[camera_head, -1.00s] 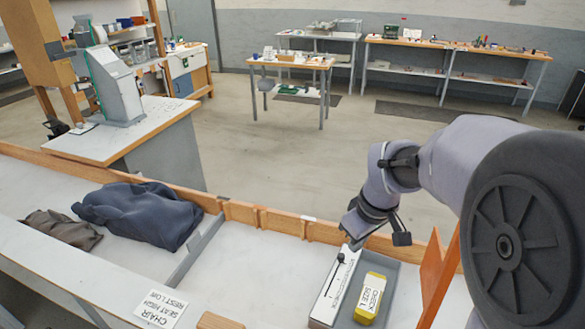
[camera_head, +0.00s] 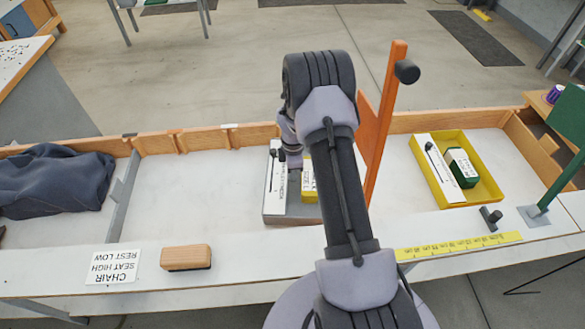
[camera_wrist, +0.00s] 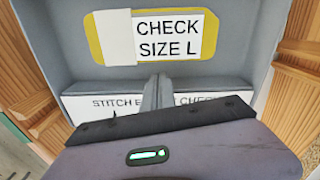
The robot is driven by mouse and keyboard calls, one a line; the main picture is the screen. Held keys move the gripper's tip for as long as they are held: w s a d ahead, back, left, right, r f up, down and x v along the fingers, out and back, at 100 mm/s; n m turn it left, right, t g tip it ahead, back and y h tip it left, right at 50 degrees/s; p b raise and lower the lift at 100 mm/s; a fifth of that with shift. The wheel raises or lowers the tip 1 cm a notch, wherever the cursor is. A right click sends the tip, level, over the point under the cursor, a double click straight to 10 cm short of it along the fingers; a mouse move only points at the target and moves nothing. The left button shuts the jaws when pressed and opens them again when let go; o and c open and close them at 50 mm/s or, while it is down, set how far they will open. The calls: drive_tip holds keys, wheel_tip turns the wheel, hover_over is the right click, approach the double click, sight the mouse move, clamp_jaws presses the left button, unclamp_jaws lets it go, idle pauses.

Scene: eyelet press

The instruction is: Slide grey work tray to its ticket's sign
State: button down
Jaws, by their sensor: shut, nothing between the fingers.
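The grey work tray (camera_head: 289,219) sits on the white bench, left of an upright orange sign (camera_head: 376,130). A white strip with a lettered label (camera_head: 276,182) and a yellow box (camera_head: 308,183) lie in it. In the wrist view the tray (camera_wrist: 60,50) holds the yellow box, labelled CHECK SIZE L (camera_wrist: 170,37), and a partly covered strip reading STITCH and CHECK (camera_wrist: 90,103). My gripper (camera_wrist: 157,84) is shut and empty, its fingers between box and strip. In the head view my gripper (camera_head: 293,160) is over the tray, partly hidden by my arm.
A yellow tray (camera_head: 493,197) with a green box stands right of the orange sign. A green sign (camera_head: 567,115) stands at the far right. A wooden block (camera_head: 186,257), a CHAIR card (camera_head: 113,267) and dark cloth (camera_head: 62,180) are left. Bench left of the grey tray is clear.

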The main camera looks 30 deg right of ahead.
drive_tip(key=shift+f, duration=0.5)
